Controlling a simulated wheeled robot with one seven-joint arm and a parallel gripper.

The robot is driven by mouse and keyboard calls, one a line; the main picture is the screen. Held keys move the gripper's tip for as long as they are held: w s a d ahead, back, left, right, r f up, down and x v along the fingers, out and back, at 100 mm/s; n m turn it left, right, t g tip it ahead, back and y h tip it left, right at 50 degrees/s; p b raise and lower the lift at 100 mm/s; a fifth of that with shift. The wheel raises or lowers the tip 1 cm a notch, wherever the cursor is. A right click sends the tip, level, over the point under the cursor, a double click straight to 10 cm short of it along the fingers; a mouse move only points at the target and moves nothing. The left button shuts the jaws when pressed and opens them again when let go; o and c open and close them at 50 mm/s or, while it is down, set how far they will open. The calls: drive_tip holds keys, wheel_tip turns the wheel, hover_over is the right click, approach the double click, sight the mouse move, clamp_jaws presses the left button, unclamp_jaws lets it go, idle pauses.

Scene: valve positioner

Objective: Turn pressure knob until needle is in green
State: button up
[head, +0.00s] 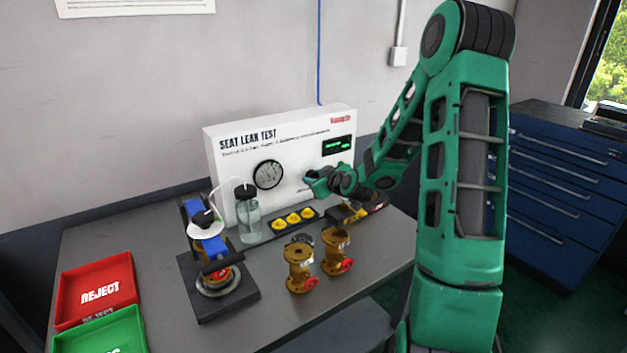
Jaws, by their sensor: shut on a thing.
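The white SEAT LEAK TEST panel (228,162) stands at the back of the grey bench. Its round dark gauge (268,175) faces me; the needle and any green band are too small to read. My green arm reaches in from the right. My gripper (309,187) is at the panel face, to the right of the gauge and below the green-lit display (337,145). It is shut on the pressure knob, which the fingers hide.
A clamp fixture (192,287) holds a valve at left, beside a glass bottle (248,217). Two brass valves (299,268) (336,250) stand in front. Red (70,318) and green (80,343) trays lie at front left.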

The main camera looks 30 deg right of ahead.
drive_tip(key=m+y, duration=0.2)
drive_tip(key=shift+d+m, duration=0.2)
drive_tip(key=shift+m, duration=0.2)
drive_tip(key=m+y, duration=0.2)
drive_tip(key=m, duration=0.1)
drive_tip(key=shift+d+f, duration=0.1)
drive_tip(key=shift+d, duration=0.05)
drive_tip(key=shift+y, duration=0.3)
idle(0.3)
drive_tip(key=o, duration=1)
drive_tip(key=shift+o, duration=0.2)
drive_tip(key=shift+s, duration=0.1)
drive_tip(key=v, duration=1)
drive_tip(key=shift+s, duration=0.25)
